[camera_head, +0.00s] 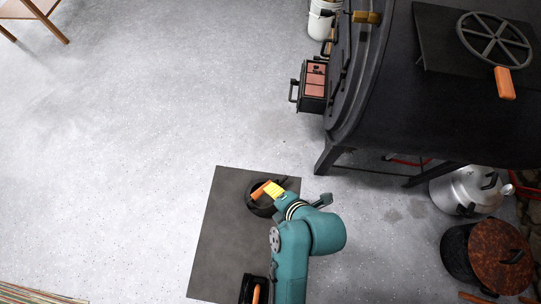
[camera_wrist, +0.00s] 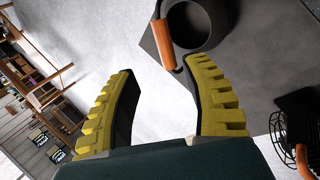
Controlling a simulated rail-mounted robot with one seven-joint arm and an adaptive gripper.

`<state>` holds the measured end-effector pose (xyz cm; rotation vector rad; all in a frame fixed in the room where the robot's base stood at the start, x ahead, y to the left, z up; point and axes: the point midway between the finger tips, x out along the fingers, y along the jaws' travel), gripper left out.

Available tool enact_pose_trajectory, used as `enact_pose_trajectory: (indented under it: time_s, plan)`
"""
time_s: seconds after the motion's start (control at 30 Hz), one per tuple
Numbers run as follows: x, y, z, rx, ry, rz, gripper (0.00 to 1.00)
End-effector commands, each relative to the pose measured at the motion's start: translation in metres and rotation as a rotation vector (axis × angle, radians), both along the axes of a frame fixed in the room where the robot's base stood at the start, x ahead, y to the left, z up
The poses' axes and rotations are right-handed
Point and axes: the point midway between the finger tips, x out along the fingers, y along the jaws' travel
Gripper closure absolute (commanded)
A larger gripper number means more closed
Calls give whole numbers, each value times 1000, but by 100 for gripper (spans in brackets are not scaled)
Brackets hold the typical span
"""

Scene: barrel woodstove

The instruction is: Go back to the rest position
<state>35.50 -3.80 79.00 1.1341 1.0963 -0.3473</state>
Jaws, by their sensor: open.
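My gripper (camera_head: 274,190) has yellow fingers and sits low over the dark floor mat (camera_head: 222,235), at the black pan with an orange handle (camera_head: 258,208). In the wrist view my gripper (camera_wrist: 160,68) is open, with nothing between its fingers. The pan (camera_wrist: 187,24) rests on the mat beyond the right fingertip. Its orange handle (camera_wrist: 164,43) points toward the gap between the fingertips. I cannot tell if a finger touches the handle. In the head view the gripper partly hides the pan.
A black barrel stove (camera_head: 425,115) stands at upper right, with a metal box (camera_head: 314,82) at its front and a white bucket (camera_head: 321,20) behind. A silver pot (camera_head: 465,192) and a rusty-lidded pot (camera_head: 500,257) stand at right. Open floor lies left.

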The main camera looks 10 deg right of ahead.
Motion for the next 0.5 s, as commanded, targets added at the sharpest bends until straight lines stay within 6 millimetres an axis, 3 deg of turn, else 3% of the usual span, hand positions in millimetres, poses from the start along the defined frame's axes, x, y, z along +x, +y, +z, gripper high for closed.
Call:
enact_pose_trajectory:
  time_s: [0.2, 0.27, 0.37, 0.5]
  plan:
    - [-4, -2, 6, 0, 1, 1, 52]
    - [8, 2, 19, -4, -28, 15, 52]
    - [43, 8, 55, -21, -122, 46, 52]
    - [100, 10, 148, -48, -353, 1, 52]
